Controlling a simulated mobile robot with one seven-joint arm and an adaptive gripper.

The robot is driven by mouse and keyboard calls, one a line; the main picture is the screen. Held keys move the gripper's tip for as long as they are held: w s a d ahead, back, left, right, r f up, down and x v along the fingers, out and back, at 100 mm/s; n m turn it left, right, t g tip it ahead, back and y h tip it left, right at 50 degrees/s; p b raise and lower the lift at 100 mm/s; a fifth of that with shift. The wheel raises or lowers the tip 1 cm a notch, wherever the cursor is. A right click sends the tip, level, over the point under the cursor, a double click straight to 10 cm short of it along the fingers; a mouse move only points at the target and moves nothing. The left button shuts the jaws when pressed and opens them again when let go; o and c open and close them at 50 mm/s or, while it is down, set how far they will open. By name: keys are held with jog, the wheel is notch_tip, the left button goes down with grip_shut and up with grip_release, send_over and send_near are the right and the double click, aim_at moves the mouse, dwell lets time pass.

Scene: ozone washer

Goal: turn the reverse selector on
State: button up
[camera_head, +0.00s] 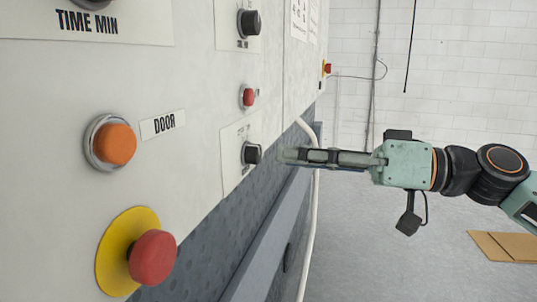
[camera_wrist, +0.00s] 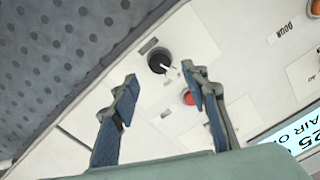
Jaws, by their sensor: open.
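A black selector knob (camera_head: 250,153) sits on a white plate on the washer's panel. Its label is too small to read, so I cannot confirm that it is the reverse selector. The wrist view shows the knob (camera_wrist: 158,60) with a white pointer mark toward the lower right. My gripper (camera_head: 283,155) points at this knob from the right, with a small gap before it. In the wrist view its two blue-padded fingers (camera_wrist: 160,82) are open and empty, and the knob appears beyond and between their tips.
A red button (camera_head: 248,96) and another black knob (camera_head: 249,22) are above the selector. An orange DOOR button (camera_head: 115,143) and a red mushroom button on a yellow disc (camera_head: 152,257) are left. A pale hose (camera_head: 314,220) runs behind my gripper.

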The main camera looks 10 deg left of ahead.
aim_at(259, 153)
jog(key=a, duration=0.5)
jog(key=shift+w+a, duration=0.1)
jog(key=shift+w, duration=0.05)
